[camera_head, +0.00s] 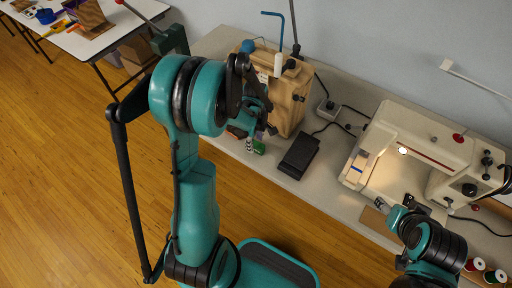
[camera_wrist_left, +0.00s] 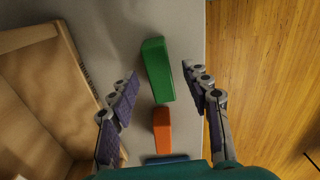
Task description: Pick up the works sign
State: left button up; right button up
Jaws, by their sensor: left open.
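I cannot make out a clearly marked works sign in either view. In the left wrist view a green block (camera_wrist_left: 157,70) lies between the fingers of my left gripper (camera_wrist_left: 158,82), apart from both. An orange block (camera_wrist_left: 162,130) lies just below it, and part of a blue item (camera_wrist_left: 167,160) shows at the bottom edge. In the head view my left gripper (camera_head: 266,130) is over the table by a small green item (camera_head: 259,147), partly hiding what is there. My right gripper (camera_head: 384,204) is by the sewing machine; its fingers are too small to judge.
A wooden-cased machine (camera_head: 291,98) stands close beside my left gripper. A black pedal (camera_head: 299,156) lies on the table to its right. A cream sewing machine (camera_head: 412,142) and thread spools (camera_head: 475,265) are at the right. A second table (camera_head: 75,43) stands far left.

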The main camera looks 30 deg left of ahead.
pick_arm(q)
notch_tip(320, 180, down, 3)
jog(key=shift+r+b, duration=0.1)
jog(key=shift+b, duration=0.25)
jog(key=shift+r, duration=0.1)
grip_shut()
